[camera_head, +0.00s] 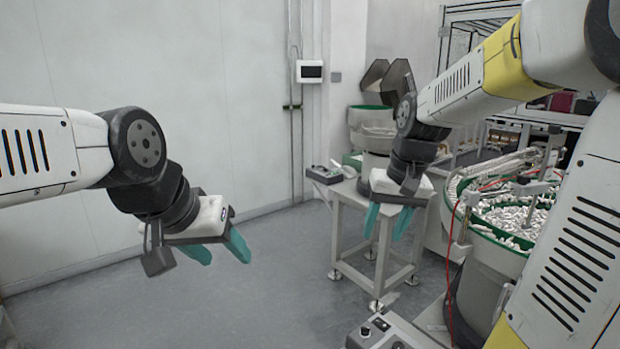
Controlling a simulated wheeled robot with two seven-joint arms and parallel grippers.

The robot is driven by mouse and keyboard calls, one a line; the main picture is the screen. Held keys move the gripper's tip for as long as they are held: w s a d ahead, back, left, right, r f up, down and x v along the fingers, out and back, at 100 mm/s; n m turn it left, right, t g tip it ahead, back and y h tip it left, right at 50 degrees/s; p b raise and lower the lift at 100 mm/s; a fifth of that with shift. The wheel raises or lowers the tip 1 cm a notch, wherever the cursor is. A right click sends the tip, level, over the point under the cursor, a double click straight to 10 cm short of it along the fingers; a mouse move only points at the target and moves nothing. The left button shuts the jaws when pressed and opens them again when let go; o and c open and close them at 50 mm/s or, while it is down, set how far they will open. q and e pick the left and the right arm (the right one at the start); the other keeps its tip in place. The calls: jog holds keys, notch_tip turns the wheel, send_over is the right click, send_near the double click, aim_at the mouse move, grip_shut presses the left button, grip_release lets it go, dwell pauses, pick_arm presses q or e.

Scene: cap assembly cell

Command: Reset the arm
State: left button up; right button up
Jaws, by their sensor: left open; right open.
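My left gripper (220,250) hangs at the left over bare floor. Its two teal fingers are apart and nothing is between them. My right gripper (387,222) hangs near the middle, in front of a small grey table. Its teal fingers point down, spread apart and empty. Both arms are raised and bent, with the grippers at about the same height. The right arm comes in from the upper right and covers part of the machinery behind it.
A small grey table (350,196) stands behind my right gripper. A round green-rimmed feeder (507,262) full of small white parts is at the right. A control box (385,332) with knobs sits at the bottom. The floor (270,300) at the left and centre is clear.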

jog(key=s+r+t, duration=0.1)
jog(key=s+t, duration=0.1)
jog(key=s, duration=0.5)
jog(key=s+a+r+t, duration=0.1)
jog(key=s+r, duration=0.1)
jog(key=s, duration=0.4)
jog(key=shift+s+r+n+t+y, duration=0.25)
jog(key=shift+s+n+t+y, duration=0.05)
jog(key=shift+s+n+t, duration=0.1)
jog(key=shift+a, duration=0.1)
